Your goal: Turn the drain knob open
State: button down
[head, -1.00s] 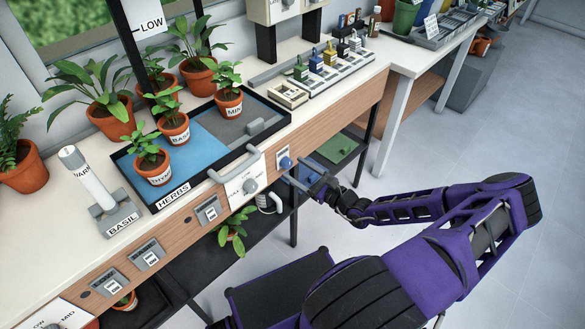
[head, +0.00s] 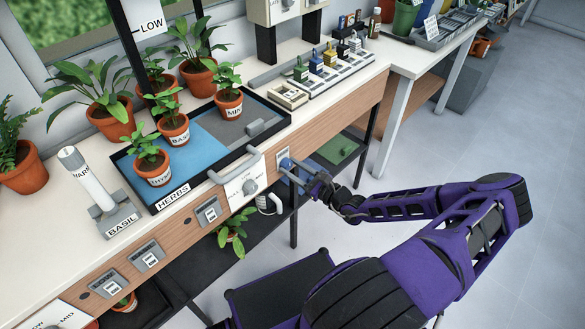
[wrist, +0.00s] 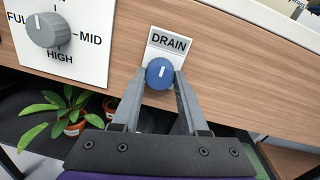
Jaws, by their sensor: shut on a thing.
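The drain knob (wrist: 160,73) is a round blue knob on the wooden front panel, with a white DRAIN label (wrist: 169,42) above it. Its white pointer mark points about upward, leaning a little right. In the head view the knob (head: 286,164) is on the bench's front edge. My gripper (wrist: 159,80) is shut on the knob, one grey finger on each side. In the head view my gripper (head: 294,172) reaches it from the right, and the fingers partly cover the knob.
A grey dial (wrist: 47,30) with FULL, MID and HIGH marks is left of the knob. The tray of herbs (head: 228,147) has a grey handle (head: 238,167) jutting out near my gripper. A dark lower shelf runs beneath. The floor at right is clear.

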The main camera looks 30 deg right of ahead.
jog(key=shift+m, duration=0.3)
jog(key=m+p, duration=0.2)
jog(key=shift+m, duration=0.3)
jog(key=m+p, duration=0.1)
jog(key=m, duration=0.4)
jog(key=shift+a+m, duration=0.1)
jog(key=shift+m, duration=0.2)
jog(key=m, duration=0.4)
jog(key=shift+m+t, duration=0.4)
jog(key=shift+m+h, duration=0.3)
jog(key=shift+m, duration=2.1)
jog(key=shift+c, duration=2.2)
grip_release()
